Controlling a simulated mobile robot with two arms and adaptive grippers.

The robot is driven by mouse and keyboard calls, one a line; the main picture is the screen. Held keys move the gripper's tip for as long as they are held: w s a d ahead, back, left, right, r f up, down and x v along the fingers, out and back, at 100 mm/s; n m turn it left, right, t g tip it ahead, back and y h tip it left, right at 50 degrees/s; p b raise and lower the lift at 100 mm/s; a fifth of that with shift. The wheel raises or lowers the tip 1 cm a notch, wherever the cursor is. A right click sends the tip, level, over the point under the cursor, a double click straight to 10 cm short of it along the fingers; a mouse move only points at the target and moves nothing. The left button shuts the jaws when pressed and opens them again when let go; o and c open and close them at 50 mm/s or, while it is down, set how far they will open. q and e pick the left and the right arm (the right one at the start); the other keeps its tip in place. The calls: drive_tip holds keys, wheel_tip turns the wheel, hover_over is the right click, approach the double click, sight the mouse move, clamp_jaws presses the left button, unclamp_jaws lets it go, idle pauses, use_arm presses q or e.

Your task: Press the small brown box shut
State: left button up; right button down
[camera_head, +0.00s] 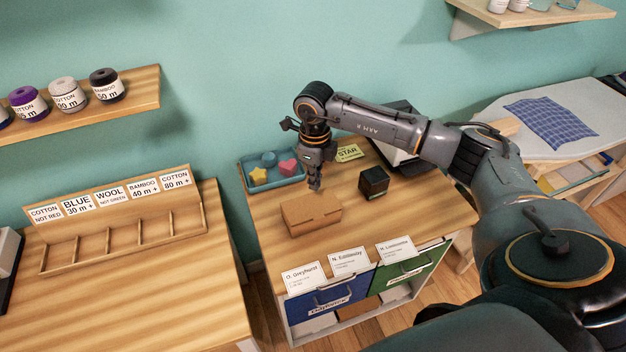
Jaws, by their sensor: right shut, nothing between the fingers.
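The small brown box (311,214) sits on the wooden table (265,238), towards its front left. Its top looks closed or nearly so, with a seam across it; I cannot tell whether the flaps lie fully flat. My right gripper (315,187) points straight down just above the back edge of the box. Its fingers are shut and hold nothing. I cannot tell whether the fingertips touch the box. My left gripper is not in view.
A dark cube (374,181) stands to the right of the box. A blue tray (262,182) with coloured shapes lies behind left, with a yellow STAR card (348,153) at the back. Name cards (349,262) and hanging folders (335,300) line the table's front.

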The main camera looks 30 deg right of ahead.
drive_tip(key=b, duration=0.4)
hover_over(314, 210)
drive_tip(key=shift+w+f, duration=0.1)
drive_tip(key=shift+f, duration=3.1)
drive_tip(key=shift+f, duration=0.2)
drive_tip(key=shift+f+b, duration=1.3)
drive_tip(key=shift+f, duration=0.3)
drive_tip(key=shift+r+p, duration=2.2)
drive_tip(key=shift+r, duration=1.35)
drive_tip(key=shift+f, duration=0.1)
